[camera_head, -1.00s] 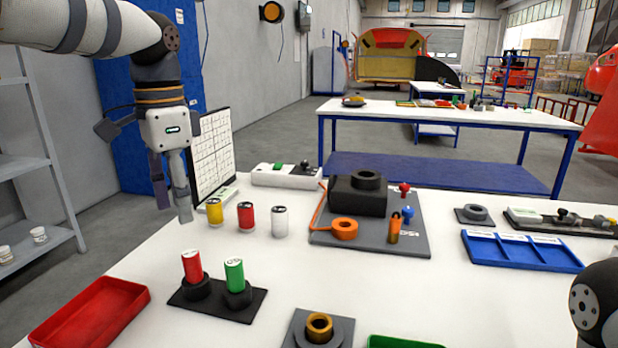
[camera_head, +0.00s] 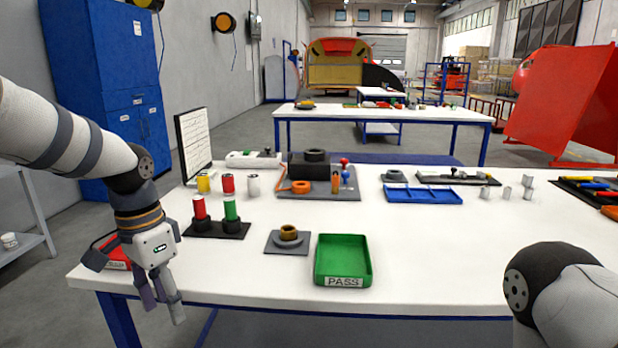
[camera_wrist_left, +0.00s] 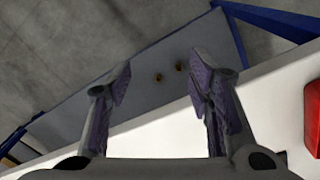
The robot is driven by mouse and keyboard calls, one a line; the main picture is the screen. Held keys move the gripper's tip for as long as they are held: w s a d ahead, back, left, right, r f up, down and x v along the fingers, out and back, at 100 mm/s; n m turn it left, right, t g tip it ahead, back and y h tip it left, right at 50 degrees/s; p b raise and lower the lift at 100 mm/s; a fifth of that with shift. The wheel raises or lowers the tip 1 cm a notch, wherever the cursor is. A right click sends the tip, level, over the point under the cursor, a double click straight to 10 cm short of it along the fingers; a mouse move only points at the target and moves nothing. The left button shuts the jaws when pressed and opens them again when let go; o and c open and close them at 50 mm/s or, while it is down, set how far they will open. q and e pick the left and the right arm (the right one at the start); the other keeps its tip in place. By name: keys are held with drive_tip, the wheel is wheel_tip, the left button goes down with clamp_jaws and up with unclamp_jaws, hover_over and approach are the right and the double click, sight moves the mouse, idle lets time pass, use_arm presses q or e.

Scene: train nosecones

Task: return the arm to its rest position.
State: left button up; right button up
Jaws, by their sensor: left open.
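My left gripper (camera_head: 162,302) hangs at the front left edge of the white table, fingers pointing down, below the red tray's level in the picture. In the left wrist view its two fingers (camera_wrist_left: 160,95) stand apart with nothing between them but the table edge and what lies below. My left arm (camera_head: 70,140) comes in from the left edge, bent at the elbow. At the lower right, part of my other arm (camera_head: 565,290) shows; its gripper is out of view.
A red tray (camera_head: 114,254) sits behind my left gripper, partly hidden; its edge also shows in the wrist view (camera_wrist_left: 313,118). A green PASS tray (camera_head: 343,262), a holder with red and green cylinders (camera_head: 217,231) and a ring on a plate (camera_head: 288,240) stand on the table (camera_head: 420,260).

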use_arm(q)
drive_tip(key=s+d+f+n, duration=0.2)
drive_tip(key=s+f, duration=0.4)
drive_tip(key=f, duration=0.4)
drive_tip(key=s+d+f+n, duration=0.1)
drive_tip(key=s+d+f, duration=0.1)
drive_tip(key=s+f, duration=0.65)
drive_tip(key=s+a+f+n, duration=0.1)
drive_tip(key=s+f, duration=0.3)
drive_tip(key=s, duration=0.6)
drive_tip(key=s+a+f+n+g, duration=0.1)
drive_tip(key=s+a+f+n, duration=0.1)
drive_tip(key=s, duration=0.9)
wheel_tip(320, 180, down, 2)
drive_tip(key=shift+s+f+n+y, duration=0.2)
drive_tip(key=shift+n+y, duration=0.2)
drive_tip(key=shift+n, duration=0.4)
